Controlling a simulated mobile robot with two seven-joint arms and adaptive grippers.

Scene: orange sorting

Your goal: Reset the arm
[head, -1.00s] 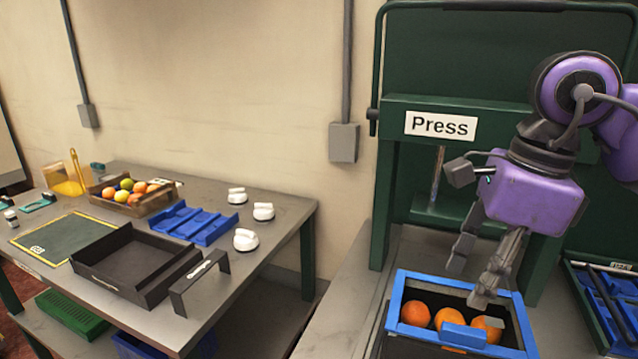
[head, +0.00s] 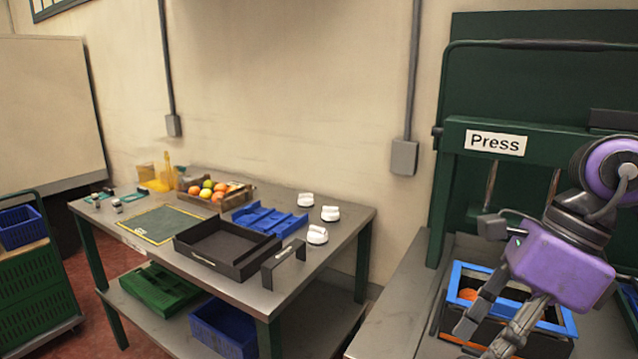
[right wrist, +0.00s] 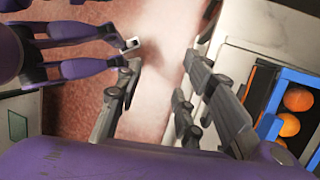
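My right gripper (head: 482,338) hangs at the lower right of the head view, in front of the near left side of the blue-rimmed box. In the right wrist view its grey fingers (right wrist: 158,105) are spread apart with only floor between them. The box (head: 482,268) stands by the press and holds oranges (head: 469,295), partly hidden by my arm. In the right wrist view the box rim (right wrist: 300,76) and several oranges (right wrist: 298,99) lie right of the fingers, apart from them. Purple parts of mine show at the upper left there.
The green press (head: 450,130) stands behind the box. The side table (head: 345,218) holds a black tray (head: 190,245), a blue rack (head: 268,222), white knobbed pieces (head: 317,234) and a fruit crate (head: 236,197). Green and blue crates are on its lower shelf. A cart stands at far left.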

